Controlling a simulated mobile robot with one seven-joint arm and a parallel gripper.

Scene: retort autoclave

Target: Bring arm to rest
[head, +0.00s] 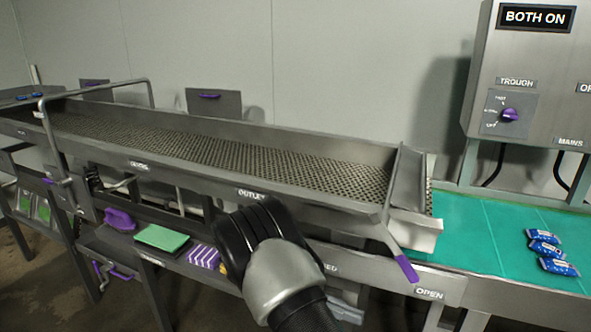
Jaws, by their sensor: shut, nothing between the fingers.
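My arm (282,277) rises from the bottom edge of the head view, a silver and black link in front of the trough's front side. It covers part of the shelf and the lower front rail. The fingers of my gripper do not show in this view, so the gripper's place is hidden or outside the frame.
A long perforated trough (270,167) runs across the view, with a purple-tipped lever (406,268) at its right end. A green belt (480,238) carries blue packets (545,250). A control box (541,83) reads BOTH ON. A green pad (161,238) lies on the shelf below.

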